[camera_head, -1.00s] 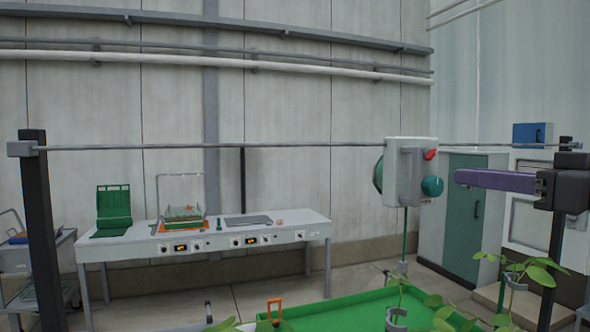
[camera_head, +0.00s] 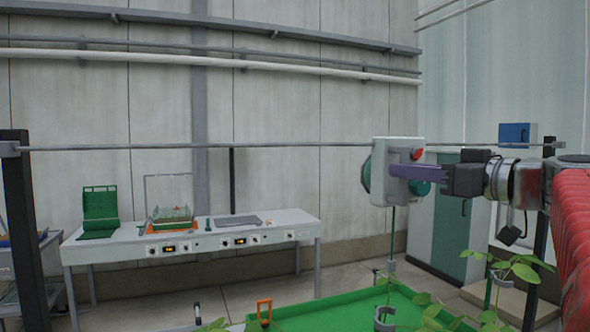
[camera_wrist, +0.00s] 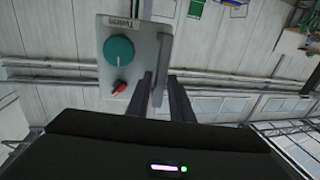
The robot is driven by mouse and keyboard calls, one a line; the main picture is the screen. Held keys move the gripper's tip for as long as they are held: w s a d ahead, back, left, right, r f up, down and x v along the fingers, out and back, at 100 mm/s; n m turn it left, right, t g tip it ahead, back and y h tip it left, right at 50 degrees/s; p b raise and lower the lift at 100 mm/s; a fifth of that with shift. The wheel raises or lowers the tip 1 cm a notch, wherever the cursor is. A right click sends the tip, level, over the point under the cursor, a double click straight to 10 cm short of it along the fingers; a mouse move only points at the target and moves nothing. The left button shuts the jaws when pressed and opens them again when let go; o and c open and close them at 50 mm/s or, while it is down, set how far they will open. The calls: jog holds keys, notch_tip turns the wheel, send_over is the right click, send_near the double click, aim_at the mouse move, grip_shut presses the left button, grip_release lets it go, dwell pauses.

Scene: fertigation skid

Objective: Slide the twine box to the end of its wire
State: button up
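The twine box (camera_head: 380,186), light grey with a red knob and a teal knob, hangs on a thin wire (camera_head: 260,146), right of the middle of the span. In the wrist view the box (camera_wrist: 133,26) shows its label, both knobs and a grey handle strip (camera_wrist: 161,62) on its side. In the wrist view my gripper (camera_wrist: 161,80) is open. The strip's end shows between the fingers, with a gap on the right; contact is unclear.
The wire runs between a dark left post (camera_head: 28,225) and a right post (camera_head: 540,240). A green-topped bench (camera_head: 345,312) with potted plants (camera_head: 515,268) lies below. A white worktable (camera_head: 190,235) stands by the wall, and a green-doored cabinet (camera_head: 452,225) behind right.

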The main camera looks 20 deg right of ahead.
jog(key=shift+x, duration=0.8)
jog(key=shift+c, duration=0.6)
grip_shut()
